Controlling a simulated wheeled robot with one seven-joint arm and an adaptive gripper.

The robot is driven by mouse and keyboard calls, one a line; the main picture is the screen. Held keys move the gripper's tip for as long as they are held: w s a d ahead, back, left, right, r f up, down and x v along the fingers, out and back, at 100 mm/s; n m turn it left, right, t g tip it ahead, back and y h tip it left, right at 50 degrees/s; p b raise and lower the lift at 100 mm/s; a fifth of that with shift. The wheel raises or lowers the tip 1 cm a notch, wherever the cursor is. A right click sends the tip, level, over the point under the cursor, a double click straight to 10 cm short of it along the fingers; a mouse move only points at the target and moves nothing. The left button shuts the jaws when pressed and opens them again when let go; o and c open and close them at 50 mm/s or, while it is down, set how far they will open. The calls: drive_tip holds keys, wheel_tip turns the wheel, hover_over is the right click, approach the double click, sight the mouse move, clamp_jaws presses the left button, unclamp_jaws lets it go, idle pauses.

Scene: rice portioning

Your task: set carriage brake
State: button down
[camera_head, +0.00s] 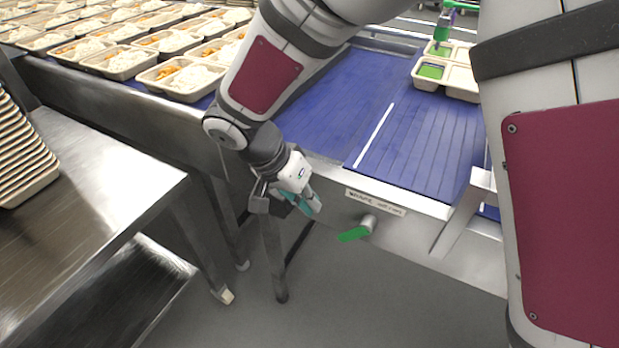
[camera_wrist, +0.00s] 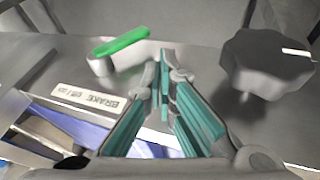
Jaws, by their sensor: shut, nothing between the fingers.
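The brake lever has a green handle (camera_head: 354,234) on a metal pivot (camera_head: 370,221) on the front rail of the blue conveyor. In the head view the handle points left and slightly down. The wrist view shows the green handle (camera_wrist: 121,42) just beyond and left of my fingertips. A brake label (camera_head: 376,202) sits above the lever; it also shows in the wrist view (camera_wrist: 88,98). My gripper (camera_head: 313,206) is shut and empty, with teal finger pads, in front of the rail left of the lever. It also shows in the wrist view (camera_wrist: 162,72), apart from the handle.
A dark grey knob (camera_wrist: 266,64) with a white mark is right of my fingers in the wrist view. Food trays (camera_head: 183,77) fill the belt at the back left. A partitioned tray (camera_head: 432,72) is at the upper right. A steel table (camera_head: 110,165) stands left.

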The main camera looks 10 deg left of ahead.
sight(341, 234)
drive_tip(key=shift+s+d+f+b, duration=0.1)
drive_tip(key=shift+d+f+b, duration=0.05)
drive_tip(key=shift+d+f, duration=0.8)
drive_tip(key=shift+d+f+b, duration=0.15)
drive_tip(key=shift+d+f, duration=0.55)
drive_tip(key=shift+f, duration=0.5)
drive_tip(key=shift+s+d+f+b, duration=0.1)
drive_tip(key=shift+d+f+b, duration=0.05)
drive_tip(key=shift+d+f, duration=0.8)
drive_tip(key=shift+a+f, duration=0.1)
drive_tip(key=shift+f, duration=0.15)
drive_tip(key=shift+f+h+b, duration=0.1)
drive_tip(key=shift+h+b, duration=0.2)
